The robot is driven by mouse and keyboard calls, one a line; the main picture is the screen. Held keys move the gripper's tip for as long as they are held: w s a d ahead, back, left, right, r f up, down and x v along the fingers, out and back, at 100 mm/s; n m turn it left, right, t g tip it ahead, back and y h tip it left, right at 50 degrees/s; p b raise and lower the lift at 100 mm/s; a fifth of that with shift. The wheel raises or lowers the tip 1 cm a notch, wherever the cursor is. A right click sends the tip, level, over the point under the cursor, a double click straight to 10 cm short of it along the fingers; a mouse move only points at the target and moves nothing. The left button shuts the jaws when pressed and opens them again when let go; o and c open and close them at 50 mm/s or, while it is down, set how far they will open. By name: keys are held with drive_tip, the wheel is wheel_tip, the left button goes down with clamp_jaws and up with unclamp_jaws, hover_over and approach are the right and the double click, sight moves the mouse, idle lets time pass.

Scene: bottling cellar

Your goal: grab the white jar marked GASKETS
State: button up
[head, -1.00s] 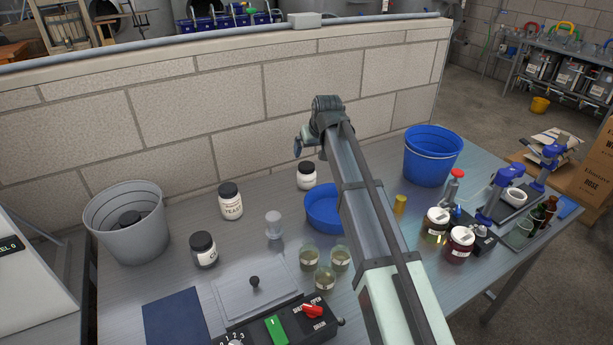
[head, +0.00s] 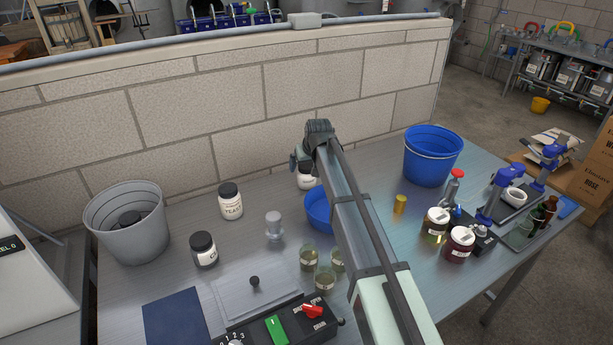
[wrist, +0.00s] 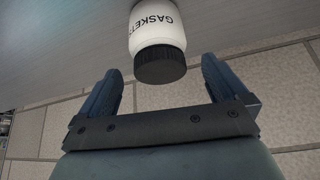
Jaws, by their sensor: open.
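The white jar marked GASKETS (wrist: 157,28) shows in the wrist view with its black lid toward my gripper. The end of its label is cut off by the jar's curve. My gripper (wrist: 161,75) is open, its two dark fingers apart on either side of the lid's line, with the jar just beyond the fingertips. In the head view a white jar (head: 306,182) stands by the wall, mostly hidden behind the end of my arm. My gripper (head: 297,160) shows there only in part, just above that jar.
A white jar marked YEAST (head: 231,204) and another dark-lidded jar (head: 203,250) stand to the left. The block wall (head: 220,120) rises close behind. A clear container (head: 274,225) stands in front.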

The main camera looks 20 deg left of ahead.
drive_tip(key=x, duration=0.3)
drive_tip(key=shift+w+a+f, duration=0.15)
drive_tip(key=shift+f, duration=0.2)
drive_tip(key=c, duration=1.2)
